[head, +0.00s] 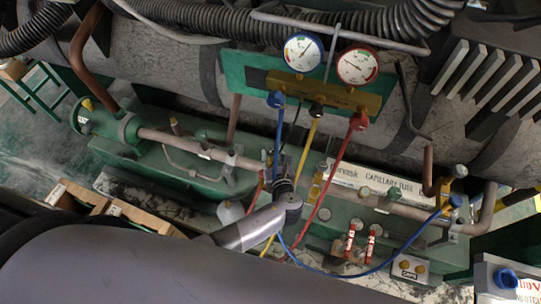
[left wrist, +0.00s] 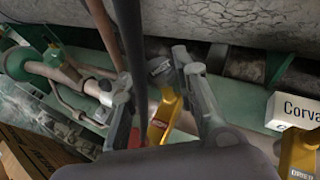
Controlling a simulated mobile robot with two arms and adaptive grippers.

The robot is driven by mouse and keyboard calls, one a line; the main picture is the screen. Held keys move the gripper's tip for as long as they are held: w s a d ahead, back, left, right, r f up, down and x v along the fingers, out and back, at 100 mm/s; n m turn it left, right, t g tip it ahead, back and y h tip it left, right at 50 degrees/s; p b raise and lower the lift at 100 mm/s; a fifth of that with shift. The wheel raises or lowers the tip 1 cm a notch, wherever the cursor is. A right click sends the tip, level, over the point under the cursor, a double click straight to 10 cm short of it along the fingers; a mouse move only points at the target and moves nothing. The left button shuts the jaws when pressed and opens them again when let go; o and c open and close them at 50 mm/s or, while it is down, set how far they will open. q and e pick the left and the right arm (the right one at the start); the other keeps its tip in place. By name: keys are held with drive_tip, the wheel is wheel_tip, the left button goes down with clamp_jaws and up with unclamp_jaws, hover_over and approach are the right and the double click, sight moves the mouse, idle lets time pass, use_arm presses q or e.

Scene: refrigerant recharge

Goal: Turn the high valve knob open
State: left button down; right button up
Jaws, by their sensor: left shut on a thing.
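My left gripper (head: 283,184) is at the pipework below the gauge manifold, in the middle of the head view. In the left wrist view its fingers (left wrist: 158,85) stand on either side of a yellow valve piece (left wrist: 164,112) with a dark grey end (left wrist: 160,68). The gripper is shut on this valve's knob; the exact contact is mostly hidden by the fingers. I see no readable label on it, and cannot tell how far it is turned. A second yellow labelled piece (left wrist: 298,157) stands to the right, apart from the fingers. My right gripper is not in view.
A blue gauge (head: 303,52) and a red gauge (head: 357,65) sit on the yellow manifold (head: 330,92). Blue, yellow and red hoses hang close around my left gripper. A white capillary tube box (head: 385,185) lies to its right. A pipe (head: 190,144) runs on its left.

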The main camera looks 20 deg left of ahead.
use_arm(q)
drive_tip(key=shift+w+d+n+g+y+b, duration=0.1)
drive_tip(key=shift+n+g+y+b, duration=0.25)
drive_tip(key=shift+n+y, duration=0.25)
drive_tip(key=shift+w+d+n+g+y+b, duration=0.1)
drive_tip(key=shift+n+g+y+b, duration=0.1)
drive_tip(key=shift+n+g+y, duration=0.35)
drive_tip(key=shift+n+y, duration=0.25)
drive_tip(key=shift+y, duration=0.1)
drive_tip(key=c, duration=1.2)
unclamp_jaws()
drive_tip(key=shift+c, duration=0.2)
drive_tip(key=shift+r, duration=0.15)
wheel_tip(320, 180, up, 10)
drive_tip(key=shift+s+f, duration=0.1)
drive_tip(key=shift+f, duration=0.1)
